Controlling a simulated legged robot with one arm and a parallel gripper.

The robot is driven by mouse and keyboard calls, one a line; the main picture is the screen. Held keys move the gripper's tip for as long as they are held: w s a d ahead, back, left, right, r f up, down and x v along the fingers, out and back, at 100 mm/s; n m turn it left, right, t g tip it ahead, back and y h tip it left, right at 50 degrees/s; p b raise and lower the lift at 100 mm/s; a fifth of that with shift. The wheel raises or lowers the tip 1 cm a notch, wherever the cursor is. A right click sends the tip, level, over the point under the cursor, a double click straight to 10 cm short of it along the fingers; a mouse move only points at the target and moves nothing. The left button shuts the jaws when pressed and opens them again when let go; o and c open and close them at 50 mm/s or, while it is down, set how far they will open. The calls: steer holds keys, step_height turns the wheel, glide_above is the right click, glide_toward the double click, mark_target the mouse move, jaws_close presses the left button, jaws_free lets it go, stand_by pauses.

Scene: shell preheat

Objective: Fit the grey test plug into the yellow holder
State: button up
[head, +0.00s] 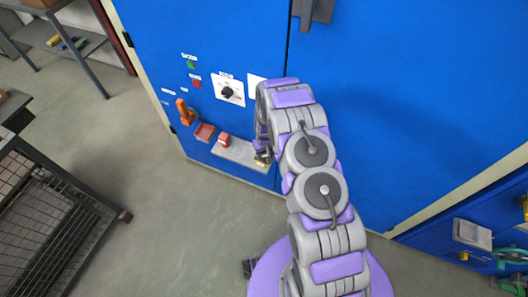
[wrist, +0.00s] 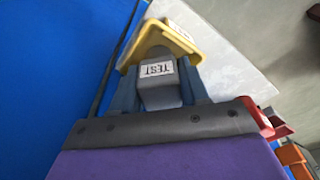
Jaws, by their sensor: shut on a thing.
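The grey test plug (wrist: 158,88) shows in the wrist view with a white TEST label. My gripper (wrist: 160,80) is shut on it, one finger on each side. The yellow holder (wrist: 172,40) is directly beyond the plug, and the plug's far end meets or enters it. How deep the plug sits cannot be told. In the head view my arm covers most of my gripper (head: 263,153), low in front of the blue cabinet. The plug cannot be made out there, and only a small yellowish bit shows beside the arm.
A grey ledge (head: 238,152) on the blue cabinet (head: 220,40) carries a red part (head: 223,140). A control knob (head: 228,92) is above. A wire cage (head: 40,215) stands left, with open floor between.

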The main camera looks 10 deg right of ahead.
steer(key=shift+s+a+f, duration=0.1)
steer(key=shift+s+f, duration=0.1)
steer(key=shift+f, duration=0.15)
steer(key=o, duration=1.1)
steer(key=shift+s, duration=0.2)
steer(key=shift+o, duration=0.3)
step_height(320, 180, up, 13)
steer(key=p, duration=0.2)
steer(key=shift+s+r, duration=0.2)
steer(key=shift+s, duration=0.15)
steer(key=s+r+g, duration=0.1)
steer(key=s+r, duration=0.6)
steer(key=r, duration=0.5)
steer(key=s+r, duration=0.6)
steer(key=r, duration=0.6)
steer(key=s+r, duration=0.4)
steer(key=s, duration=0.5)
steer(key=s+r+m+g, duration=0.1)
steer(key=s+r, duration=0.3)
steer(key=s, duration=0.5)
steer(key=s+r+g, duration=0.1)
steer(key=s+r, duration=0.3)
steer(key=s, duration=0.5)
steer(key=shift+s+m, duration=0.35)
steer(key=shift+m, duration=0.05)
